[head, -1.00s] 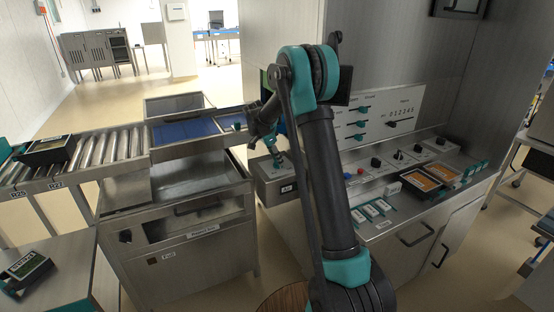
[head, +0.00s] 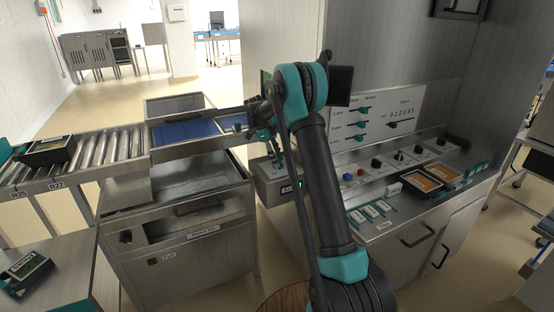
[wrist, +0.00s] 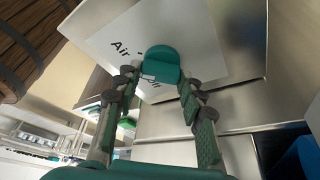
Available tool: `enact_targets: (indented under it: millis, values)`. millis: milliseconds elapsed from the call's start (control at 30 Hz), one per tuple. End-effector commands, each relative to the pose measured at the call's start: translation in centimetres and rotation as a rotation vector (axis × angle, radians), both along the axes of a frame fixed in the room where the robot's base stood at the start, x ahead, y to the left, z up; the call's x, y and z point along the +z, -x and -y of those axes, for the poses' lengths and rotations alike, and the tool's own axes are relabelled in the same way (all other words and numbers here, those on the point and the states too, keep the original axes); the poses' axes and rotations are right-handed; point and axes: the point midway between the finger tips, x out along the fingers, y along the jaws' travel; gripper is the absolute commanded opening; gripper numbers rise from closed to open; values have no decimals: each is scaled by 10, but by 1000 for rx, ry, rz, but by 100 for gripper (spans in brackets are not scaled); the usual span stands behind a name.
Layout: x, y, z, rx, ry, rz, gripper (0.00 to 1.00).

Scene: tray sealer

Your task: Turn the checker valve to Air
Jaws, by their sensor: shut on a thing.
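The checker valve's teal knob (wrist: 160,62) shows in the wrist view, over a white label plate (wrist: 207,55). "Air" is printed on the plate left of the knob. A second word below is partly covered by the knob and a finger. My gripper (wrist: 157,74) has one finger on each side of the knob and is shut on it. Which word the knob points at is not clear. In the head view my gripper (head: 277,152) reaches down to a grey box (head: 268,190) with a dark label and a small green light (head: 300,184) on its front.
A control panel (head: 375,125) with teal levers and a sloped console with knobs (head: 400,155) stand right of the box. A steel machine (head: 180,235) and a roller conveyor (head: 95,160) lie to the left. Wooden slats (wrist: 30,40) show at the wrist view's upper left.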

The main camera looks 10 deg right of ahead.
Motion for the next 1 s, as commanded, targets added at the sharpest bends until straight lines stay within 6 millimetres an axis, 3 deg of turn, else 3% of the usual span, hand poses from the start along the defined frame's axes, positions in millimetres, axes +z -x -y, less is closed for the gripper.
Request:
enact_targets:
  millis: [667, 700, 833, 1000]
  values:
    - [0, 0, 0, -55, -1, 1, 10]
    - [0, 0, 0, -55, -1, 1, 44]
    - [0, 0, 0, -55, -1, 1, 60]
    - [0, 0, 0, -55, -1, 1, 60]
